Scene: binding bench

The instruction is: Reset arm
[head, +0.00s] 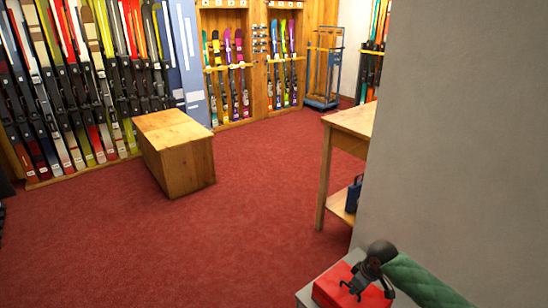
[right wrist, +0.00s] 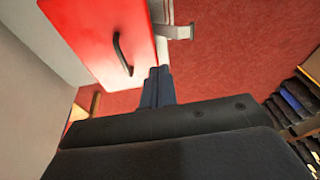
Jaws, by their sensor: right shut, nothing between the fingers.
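My right gripper (head: 354,287) is at the lower right of the head view, in front of or over a red box-like thing (head: 330,291). In the right wrist view, my right gripper's dark fingers (right wrist: 157,84) are together, with nothing between them. The red thing shows there too, as a flat red face (right wrist: 100,36) with a black curved handle (right wrist: 122,54). The fingers are beside its edge and apart from the handle in that picture; whether they touch the red thing I cannot tell. My left gripper is not in view.
A grey wall (head: 460,130) fills the right side. A wooden workbench (head: 350,122) stands against it, and a wooden block bench (head: 178,150) stands on the open red carpet (head: 230,235). Ski racks (head: 75,95) line the left and back. A blue trolley (head: 322,70) is far back.

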